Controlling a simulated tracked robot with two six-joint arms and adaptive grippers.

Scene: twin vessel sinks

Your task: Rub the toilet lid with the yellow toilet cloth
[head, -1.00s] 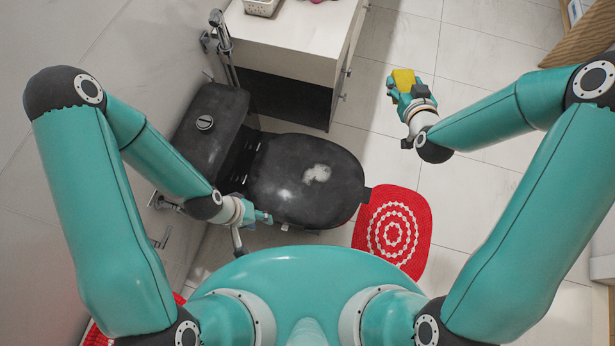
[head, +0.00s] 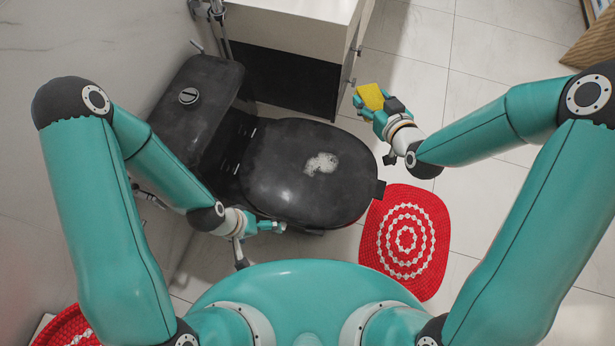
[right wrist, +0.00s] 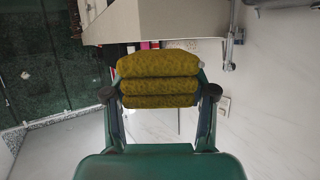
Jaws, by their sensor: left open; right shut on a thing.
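The black toilet lid (head: 290,192) is down on the toilet, with a pale whitish patch (head: 321,163) on its top. The yellow toilet cloth (head: 370,96) is held in my right gripper (head: 367,105), up and to the right of the lid and apart from it. In the right wrist view the folded cloth (right wrist: 158,80) shows as stacked layers between the two fingers. My left gripper (head: 272,227) is open and empty beside the lid's near left edge. I cannot tell whether it touches the toilet.
The black cistern (head: 200,105) stands left of the lid. A white cabinet (head: 290,30) with a dark lower part is behind the toilet. A red and white round-patterned mat (head: 405,240) lies on the tiled floor at right.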

